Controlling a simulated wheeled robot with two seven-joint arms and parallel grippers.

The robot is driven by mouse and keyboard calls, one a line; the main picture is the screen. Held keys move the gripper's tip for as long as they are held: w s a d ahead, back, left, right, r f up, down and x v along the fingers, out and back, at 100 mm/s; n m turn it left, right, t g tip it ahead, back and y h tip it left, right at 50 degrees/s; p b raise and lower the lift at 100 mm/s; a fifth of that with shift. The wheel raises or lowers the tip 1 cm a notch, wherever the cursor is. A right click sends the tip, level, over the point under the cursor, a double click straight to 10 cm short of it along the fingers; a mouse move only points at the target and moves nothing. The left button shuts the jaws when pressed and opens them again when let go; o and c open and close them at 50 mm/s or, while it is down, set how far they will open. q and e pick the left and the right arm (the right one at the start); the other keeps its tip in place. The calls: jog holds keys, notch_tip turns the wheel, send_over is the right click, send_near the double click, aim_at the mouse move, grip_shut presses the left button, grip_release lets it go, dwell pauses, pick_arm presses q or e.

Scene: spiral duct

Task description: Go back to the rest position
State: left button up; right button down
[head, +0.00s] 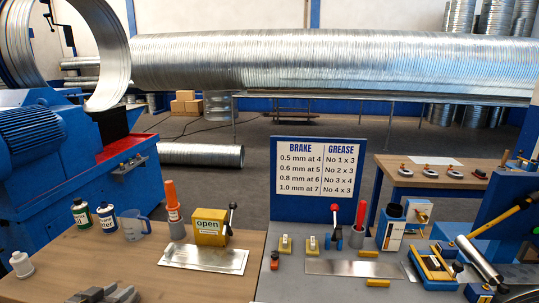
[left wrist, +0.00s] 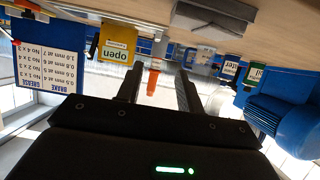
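The orange-topped tube (left wrist: 154,78) shows beyond the gap. My right gripper is not in the head view.
Bottles (head: 80,214), a jug (head: 134,225), a yellow "open" box (head: 210,226) and a metal sheet (head: 204,257) are on the wooden table. The grey bench (head: 330,288) holds a blue signboard (head: 318,205) and tools. A grey block (left wrist: 213,18) shows in the wrist view.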

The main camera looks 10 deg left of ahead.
pick_arm(q)
jog(key=s+d+f+g+y, duration=0.1)
jog(key=s+d+f+g, duration=0.4)
jog(key=s+d+f, duration=0.6)
jog(key=s+d+f+m+g+h, duration=0.1)
jog(key=s+d+f+g, duration=0.15)
jog(key=s+d, duration=0.35)
jog(key=s+d+f+m+g, duration=0.1)
jog(key=s+d+f+g, duration=0.2)
jog(key=s, duration=0.5)
notch_tip(320, 180, down, 25)
jog(key=s, duration=0.1)
jog(key=s+a+f+g, duration=0.2)
jog(key=s+f, duration=1.4)
jog(key=f, duration=0.1)
jog(key=shift+s+a+m, duration=0.3)
jog(key=shift+s+m, duration=0.1)
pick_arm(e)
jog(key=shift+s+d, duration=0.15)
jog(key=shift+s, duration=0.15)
pick_arm(q)
jog(key=shift+c, duration=0.5)
